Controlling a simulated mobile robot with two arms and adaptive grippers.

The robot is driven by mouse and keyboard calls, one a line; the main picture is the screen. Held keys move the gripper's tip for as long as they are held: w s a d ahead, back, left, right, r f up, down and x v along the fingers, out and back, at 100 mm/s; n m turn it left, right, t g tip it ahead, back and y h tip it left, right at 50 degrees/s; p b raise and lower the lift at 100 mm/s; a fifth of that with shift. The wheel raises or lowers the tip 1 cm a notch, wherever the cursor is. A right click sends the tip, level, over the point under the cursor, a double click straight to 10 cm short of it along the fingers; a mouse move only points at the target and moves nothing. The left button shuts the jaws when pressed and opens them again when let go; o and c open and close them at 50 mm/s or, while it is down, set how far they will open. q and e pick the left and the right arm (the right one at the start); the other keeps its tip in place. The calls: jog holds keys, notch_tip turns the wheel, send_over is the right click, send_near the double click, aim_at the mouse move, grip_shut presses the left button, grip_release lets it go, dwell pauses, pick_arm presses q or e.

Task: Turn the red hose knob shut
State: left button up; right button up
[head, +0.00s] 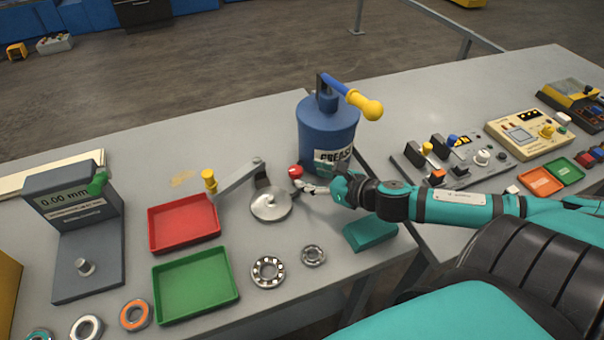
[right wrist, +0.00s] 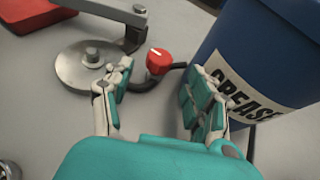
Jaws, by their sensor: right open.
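The red hose knob (head: 296,171) sits on a short dark hose fitting between the round metal plate (head: 271,204) and the blue grease drum (head: 327,130). In the right wrist view the knob (right wrist: 158,61) shows a white pointer line on its top. My right gripper (head: 318,186) reaches in from the right, close to the knob. In the right wrist view its two fingers (right wrist: 158,92) are spread apart and empty, with the knob just beyond and between the tips, apart from them. My left gripper is not in view.
A lever arm (head: 238,178) with a yellow knob rises beside the metal plate. Red (head: 184,222) and green (head: 195,283) trays lie to the left, bearings (head: 267,272) in front. A teal block (head: 370,233) lies under my right arm. A control panel (head: 470,155) stands to the right.

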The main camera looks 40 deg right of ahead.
aim_at(301, 173)
jog(key=x, duration=0.3)
jog(key=shift+w, duration=0.2)
jog(key=shift+w+a+f, duration=0.15)
jog(key=shift+w+f, duration=0.05)
jog(key=shift+w, duration=0.1)
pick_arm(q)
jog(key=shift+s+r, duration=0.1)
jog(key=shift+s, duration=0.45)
